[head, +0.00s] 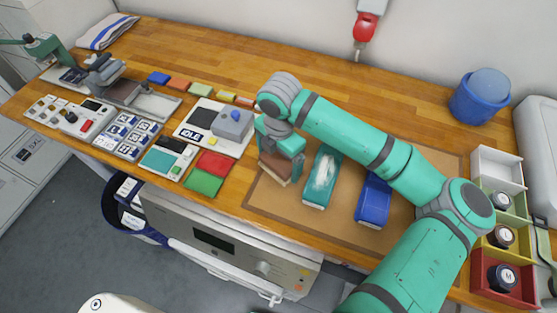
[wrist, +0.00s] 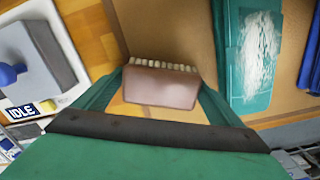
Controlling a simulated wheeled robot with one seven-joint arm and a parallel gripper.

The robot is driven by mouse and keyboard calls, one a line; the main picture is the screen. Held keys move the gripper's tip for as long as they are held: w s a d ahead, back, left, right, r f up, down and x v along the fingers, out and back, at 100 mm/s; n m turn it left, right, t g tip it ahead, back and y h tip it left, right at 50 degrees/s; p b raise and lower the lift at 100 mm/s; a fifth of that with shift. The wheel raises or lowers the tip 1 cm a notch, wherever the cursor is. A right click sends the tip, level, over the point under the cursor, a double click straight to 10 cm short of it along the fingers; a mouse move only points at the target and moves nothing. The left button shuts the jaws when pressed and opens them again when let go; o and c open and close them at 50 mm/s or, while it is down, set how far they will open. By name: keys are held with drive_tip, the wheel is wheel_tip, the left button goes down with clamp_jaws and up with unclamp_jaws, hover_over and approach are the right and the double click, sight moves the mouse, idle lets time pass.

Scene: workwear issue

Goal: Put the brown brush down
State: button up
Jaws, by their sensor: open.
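The brown brush (head: 275,166) is at the left end of the tan mat (head: 330,225), below my gripper (head: 280,163). In the wrist view, the brush (wrist: 160,87) shows its smooth brown back and a row of pale bristles along its far edge. My gripper's green fingers stand on either side of it, with slim gaps, so the jaws are open around it. The brush seems to rest on the mat, but its underside is hidden.
A grey device (head: 215,126) marked IDLE and a green pad (head: 203,182) are to the left.

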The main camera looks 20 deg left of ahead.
sight(279, 160)
drive_tip(key=shift+s+d+f, duration=0.1)
drive_tip(key=shift+d+f, duration=0.1)
drive_tip(key=shift+f, duration=0.45)
drive_tip(key=shift+r, duration=0.55)
wheel_tip(279, 160, up, 12)
drive_tip(key=shift+r, duration=0.2)
drive_tip(key=shift+a, duration=0.1)
